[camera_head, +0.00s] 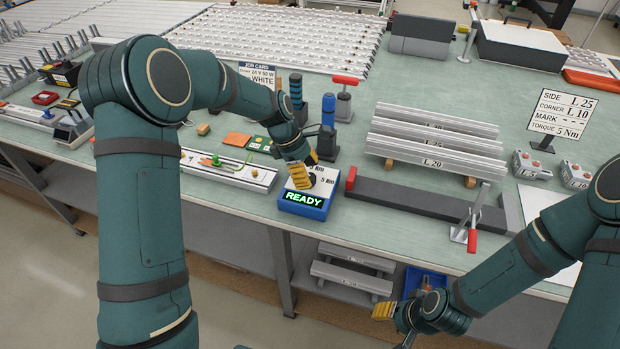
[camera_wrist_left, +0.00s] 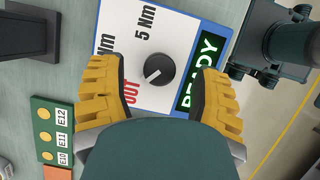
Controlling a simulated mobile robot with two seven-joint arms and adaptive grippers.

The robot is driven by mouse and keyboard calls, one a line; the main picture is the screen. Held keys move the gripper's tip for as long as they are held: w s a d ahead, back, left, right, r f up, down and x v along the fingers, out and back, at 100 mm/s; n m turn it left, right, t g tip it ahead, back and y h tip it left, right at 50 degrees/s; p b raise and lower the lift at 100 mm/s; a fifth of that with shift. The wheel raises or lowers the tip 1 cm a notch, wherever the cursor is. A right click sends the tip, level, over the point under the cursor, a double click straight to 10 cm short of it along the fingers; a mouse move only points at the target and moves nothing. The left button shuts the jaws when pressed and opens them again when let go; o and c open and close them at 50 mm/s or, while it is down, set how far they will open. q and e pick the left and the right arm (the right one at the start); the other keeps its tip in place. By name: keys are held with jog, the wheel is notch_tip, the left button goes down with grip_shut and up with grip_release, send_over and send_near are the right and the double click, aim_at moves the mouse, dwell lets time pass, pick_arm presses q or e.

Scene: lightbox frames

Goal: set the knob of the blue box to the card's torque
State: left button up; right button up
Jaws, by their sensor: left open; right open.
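The blue box (camera_head: 303,206) stands at the table's front edge, its green display reading READY. Its white top carries a round dark knob (camera_wrist_left: 159,68) with a white pointer mark. In the left wrist view the mark points lower left, towards the red OUT label; a 5 Nm label and a partly hidden Nm label also show. My left gripper (camera_head: 306,168) is open over the box; its yellow fingers (camera_wrist_left: 157,92) are on either side of the knob, apart from it. The card (camera_head: 563,114) at the right reads TORQUE 5 Nm. My right gripper (camera_head: 393,316) is open, low in front of the table.
A blue-handled tool (camera_head: 328,128) stands behind the box. Right of it lie a dark long bar (camera_head: 410,205) and stacked silver profiles (camera_head: 435,150). A white tray (camera_head: 228,169) with a green part lies to the left. A job card (camera_head: 257,75) stands further back.

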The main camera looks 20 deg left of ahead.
pick_arm(q)
jog(key=shift+x, duration=0.85)
pick_arm(e)
jog(key=shift+f, duration=0.15)
pick_arm(q)
grip_shut()
